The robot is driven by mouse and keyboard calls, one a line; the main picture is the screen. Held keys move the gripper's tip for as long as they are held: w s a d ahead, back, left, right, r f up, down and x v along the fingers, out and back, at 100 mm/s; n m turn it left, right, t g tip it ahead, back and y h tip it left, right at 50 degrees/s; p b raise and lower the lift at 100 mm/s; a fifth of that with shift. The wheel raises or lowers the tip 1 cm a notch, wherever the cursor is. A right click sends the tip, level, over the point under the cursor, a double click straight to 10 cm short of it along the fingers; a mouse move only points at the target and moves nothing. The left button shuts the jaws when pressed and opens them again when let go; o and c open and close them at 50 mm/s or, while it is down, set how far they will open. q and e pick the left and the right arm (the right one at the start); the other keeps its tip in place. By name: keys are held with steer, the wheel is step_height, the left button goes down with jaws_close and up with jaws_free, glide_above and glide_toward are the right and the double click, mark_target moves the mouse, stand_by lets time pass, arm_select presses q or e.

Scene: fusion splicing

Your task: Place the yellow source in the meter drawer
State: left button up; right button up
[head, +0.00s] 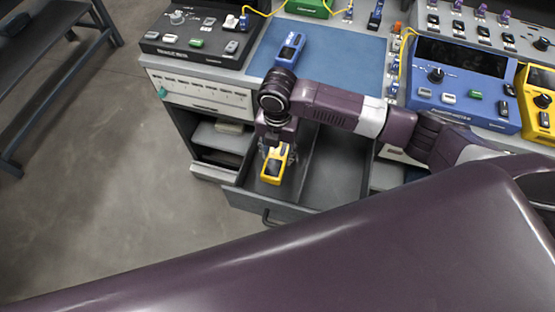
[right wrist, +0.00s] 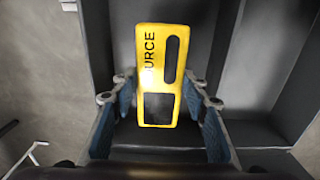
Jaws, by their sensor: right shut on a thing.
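The yellow source (head: 272,165) has a dark window and a dark slot. In the right wrist view the yellow source (right wrist: 158,75) shows the letters "URCE". My right gripper (head: 277,150) points down over the open drawer, and its fingers are shut on the source. The grey meter drawer (head: 242,202) is pulled out under the bench and split by a divider. The source is within the left compartment's outline; whether it touches the floor of the drawer, I cannot tell. My left gripper is not in view.
A blue handheld device (head: 290,48) lies on the blue mat (head: 340,60) above the drawer. A blue bench unit (head: 460,85) and a yellow one (head: 540,100) stand at the right. The drawer's right compartment (head: 337,165) looks empty. Open shelves (head: 218,138) are left of the drawer.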

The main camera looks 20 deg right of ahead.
mark_target(278, 161)
step_height(278, 161, down, 4)
steer(key=shift+f, duration=0.1)
steer(key=shift+f, duration=0.1)
steer(key=o, duration=1.4)
step_height(278, 161, up, 12)
steer(key=shift+r, duration=0.1)
